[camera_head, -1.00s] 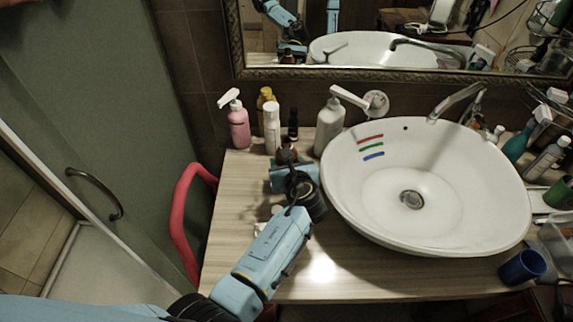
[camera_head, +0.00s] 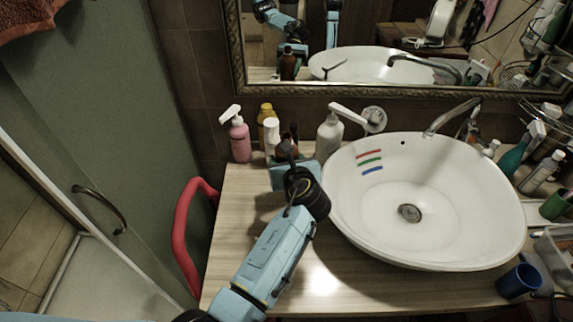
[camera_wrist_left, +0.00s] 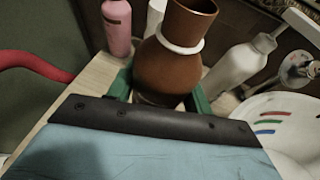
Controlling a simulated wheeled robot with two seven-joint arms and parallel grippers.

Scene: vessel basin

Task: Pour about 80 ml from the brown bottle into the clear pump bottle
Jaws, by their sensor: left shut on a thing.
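The brown bottle (camera_wrist_left: 172,68) shows in the left wrist view, roughly upright, with a flared mouth and a white ring at its neck. My left gripper (camera_wrist_left: 160,92) is shut around its lower body, with a green finger on each side. In the head view, my left gripper (camera_head: 287,155) hides most of the bottle near the back of the counter. A whitish pump bottle (camera_head: 328,140), which looks like the clear pump bottle, stands upright just right of my gripper, beside the basin. It also shows in the left wrist view (camera_wrist_left: 238,68). My right gripper is not in view.
A pink pump bottle (camera_head: 240,143), a yellow bottle (camera_head: 265,118) and a white bottle (camera_head: 271,137) stand at the back left. The white basin (camera_head: 455,245) fills the right. A blue cup (camera_head: 519,281) sits front right. The front left counter (camera_head: 235,230) is clear.

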